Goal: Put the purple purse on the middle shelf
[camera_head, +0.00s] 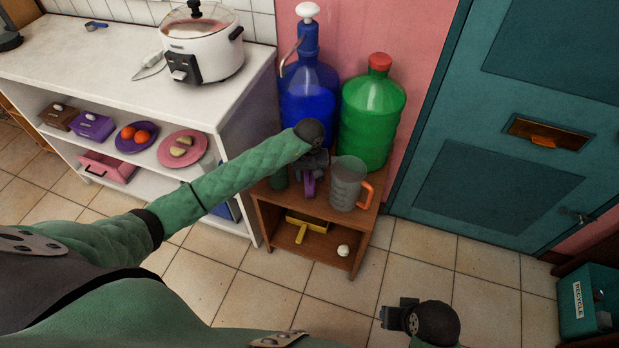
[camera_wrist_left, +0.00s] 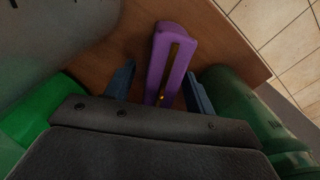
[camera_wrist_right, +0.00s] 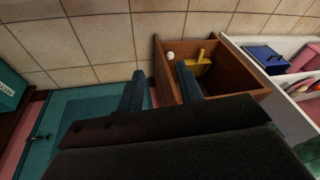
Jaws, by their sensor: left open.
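The purple purse (camera_head: 308,188) stands on top of the small wooden stand (camera_head: 355,219), partly hidden under my left gripper (camera_head: 313,168). In the left wrist view the purse (camera_wrist_left: 172,55) shows between the two spread fingers, with a gap visible on each side. Whether either finger touches it I cannot tell. The white shelf unit (camera_head: 232,125) is at the left; its middle shelf holds a brown box, a purple box and two plates with food. My right gripper (camera_head: 392,315) is low over the floor, with its fingers apart and nothing between them (camera_wrist_right: 158,90).
A grey pitcher (camera_head: 346,184) with an orange handle stands right beside the purse, and a green cup (camera_head: 278,179) on its left. Blue (camera_head: 306,95) and green (camera_head: 372,120) jugs stand behind. A yellow object (camera_head: 301,230) and white ball (camera_head: 343,250) lie inside the stand.

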